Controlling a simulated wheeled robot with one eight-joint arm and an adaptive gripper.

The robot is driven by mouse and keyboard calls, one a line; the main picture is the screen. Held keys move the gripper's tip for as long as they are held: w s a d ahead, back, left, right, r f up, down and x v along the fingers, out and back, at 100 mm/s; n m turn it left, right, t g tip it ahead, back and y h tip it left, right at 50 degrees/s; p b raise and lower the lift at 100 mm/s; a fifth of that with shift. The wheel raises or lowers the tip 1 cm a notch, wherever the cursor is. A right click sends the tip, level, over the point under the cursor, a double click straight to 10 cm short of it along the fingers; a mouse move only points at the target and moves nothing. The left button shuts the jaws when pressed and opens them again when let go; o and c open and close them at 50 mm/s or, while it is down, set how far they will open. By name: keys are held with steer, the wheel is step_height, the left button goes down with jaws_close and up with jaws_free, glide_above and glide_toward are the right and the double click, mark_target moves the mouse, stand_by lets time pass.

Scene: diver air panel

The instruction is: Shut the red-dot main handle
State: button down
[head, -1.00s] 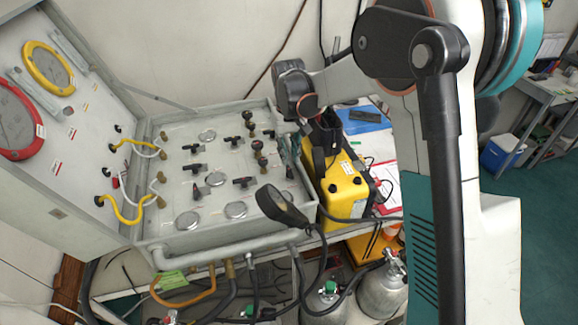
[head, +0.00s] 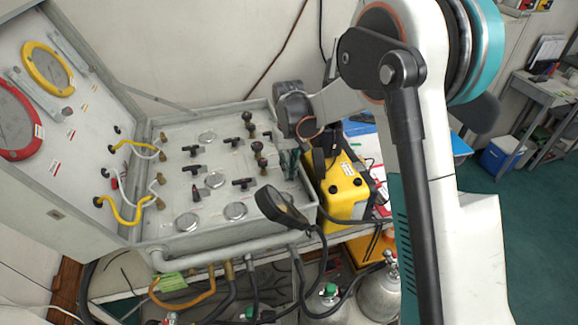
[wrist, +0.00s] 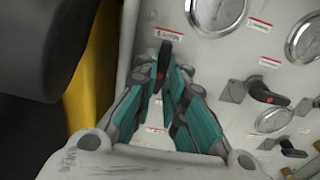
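The dark handle (wrist: 165,52) stands under a red-edged label at the top of the wrist view. A red spot shows low on it, between my fingers. My gripper (wrist: 166,72) has teal fingers, which straddle this handle with a narrow gap; firm contact is not visible. In the head view my gripper (head: 289,163) is at the right edge of the grey valve panel (head: 222,165), and the handle there is mostly hidden by it. Another dark handle with a red dot (wrist: 265,93) lies to the right in the wrist view.
Several gauges and black handles cover the panel. A yellow case (head: 343,188) stands just right of my gripper. A black lamp-like head (head: 280,208) on a hose stands in front of the panel. The open lid (head: 75,165) rises on the left. Cylinders (head: 378,295) stand below.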

steer(key=shift+m, duration=0.4)
steer(key=m+b, duration=0.1)
steer(key=m, duration=0.2)
steer(key=shift+m+b, duration=0.35)
steer(key=shift+m, duration=0.05)
steer(key=m+b, duration=0.1)
steer(key=m, duration=0.4)
steer(key=shift+a, duration=0.1)
steer(key=m+b, duration=0.1)
steer(key=m, duration=0.3)
steer(key=shift+m, duration=0.4)
steer(key=shift+w+m, duration=0.1)
steer(key=shift+m, duration=1.5)
steer(key=c, duration=1.9)
jaws_free()
